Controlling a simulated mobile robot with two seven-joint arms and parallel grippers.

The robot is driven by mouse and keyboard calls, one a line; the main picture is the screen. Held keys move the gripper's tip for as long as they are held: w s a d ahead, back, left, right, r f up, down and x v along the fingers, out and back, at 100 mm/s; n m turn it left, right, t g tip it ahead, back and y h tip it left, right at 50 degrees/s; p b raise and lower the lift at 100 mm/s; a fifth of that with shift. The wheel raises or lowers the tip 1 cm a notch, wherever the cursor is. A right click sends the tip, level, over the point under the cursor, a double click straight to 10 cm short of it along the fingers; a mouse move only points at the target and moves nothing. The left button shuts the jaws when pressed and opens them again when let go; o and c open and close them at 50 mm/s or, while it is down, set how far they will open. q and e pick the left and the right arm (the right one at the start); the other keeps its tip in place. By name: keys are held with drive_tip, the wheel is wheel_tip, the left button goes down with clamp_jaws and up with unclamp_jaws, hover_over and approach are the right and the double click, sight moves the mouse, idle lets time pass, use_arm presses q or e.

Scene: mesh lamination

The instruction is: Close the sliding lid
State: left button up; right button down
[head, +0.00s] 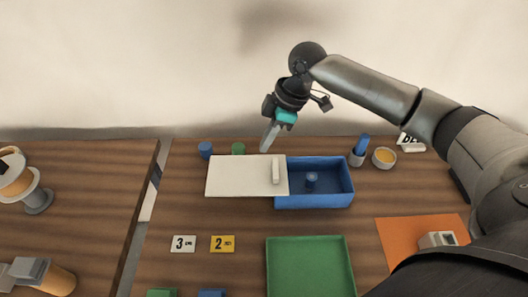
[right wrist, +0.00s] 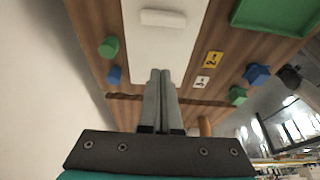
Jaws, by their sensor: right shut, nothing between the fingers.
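The white sliding lid (head: 235,177) lies flat and sticks out to the left of the blue box (head: 314,201), overlapping only its left end. The rest of the box is open, with a small blue piece (head: 312,179) inside. A raised white handle (head: 276,170) stands near the lid's right end. My right gripper (head: 265,149) is shut and empty, above the lid's back edge and left of the handle. In the right wrist view its fingers (right wrist: 160,72) show over the lid (right wrist: 158,50), apart from the handle (right wrist: 163,18). My left gripper is not in view.
A blue piece (head: 205,150) and a green piece (head: 238,149) stand behind the lid. Two cups, one holding a blue piece (head: 361,145), stand right of the box. A green tray (head: 310,267), number cards (head: 222,243) and an orange mat (head: 410,238) lie in front.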

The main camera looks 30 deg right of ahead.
sight(265, 174)
drive_tip(key=x, duration=0.9)
drive_tip(key=shift+f+b, duration=0.4)
drive_tip(key=d, duration=0.1)
drive_tip(key=s+d, duration=0.1)
drive_tip(key=d, duration=0.1)
drive_tip(key=shift+s+r+p, duration=0.15)
drive_tip(key=shift+s+p, duration=0.15)
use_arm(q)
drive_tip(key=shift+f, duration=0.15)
use_arm(e)
drive_tip(key=shift+d, duration=0.2)
